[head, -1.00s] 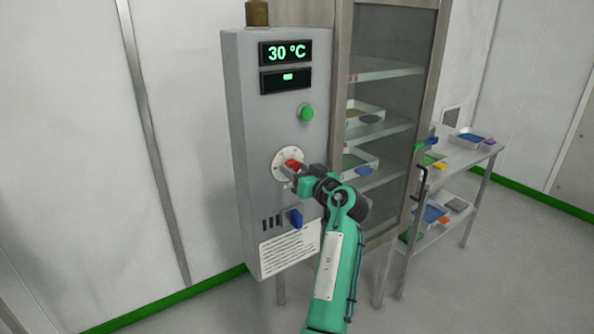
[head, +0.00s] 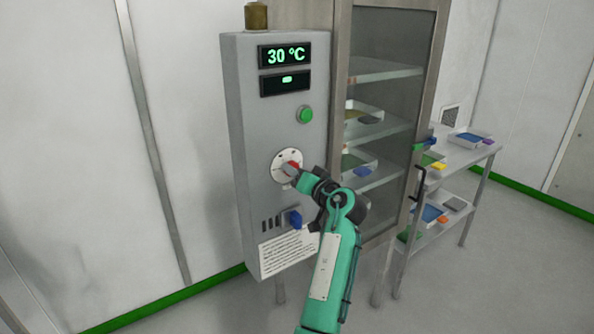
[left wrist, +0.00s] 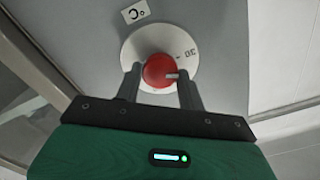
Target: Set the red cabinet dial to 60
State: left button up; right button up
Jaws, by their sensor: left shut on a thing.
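The red dial (head: 291,167) sits on a round white scale plate on the front of the grey control cabinet (head: 250,130). The cabinet's upper display (head: 286,55) reads 30 °C. My left gripper (head: 292,171) is at the dial, shut on it. In the left wrist view the red dial (left wrist: 159,70) lies between the two fingers of my left gripper (left wrist: 160,80), and its pale pointer mark faces right. Part of the scale is hidden by the fingers; the label "°C" shows upside down. My right gripper is not in view.
A green button (head: 305,114) is above the dial and a blue switch (head: 293,218) below it. A glass-fronted cabinet with trays (head: 366,170) stands just right. A steel side table (head: 480,156) with coloured items is farther right.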

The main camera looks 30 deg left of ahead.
pick_arm(q)
jog(key=shift+m+p, duration=13.2)
jog(key=shift+m, duration=2.3)
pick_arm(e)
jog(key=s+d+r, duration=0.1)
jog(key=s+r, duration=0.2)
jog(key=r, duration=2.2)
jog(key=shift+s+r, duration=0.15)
pick_arm(q)
jog(key=shift+f, duration=0.15)
jog(key=o, duration=1)
jog(key=shift+c, duration=0.2)
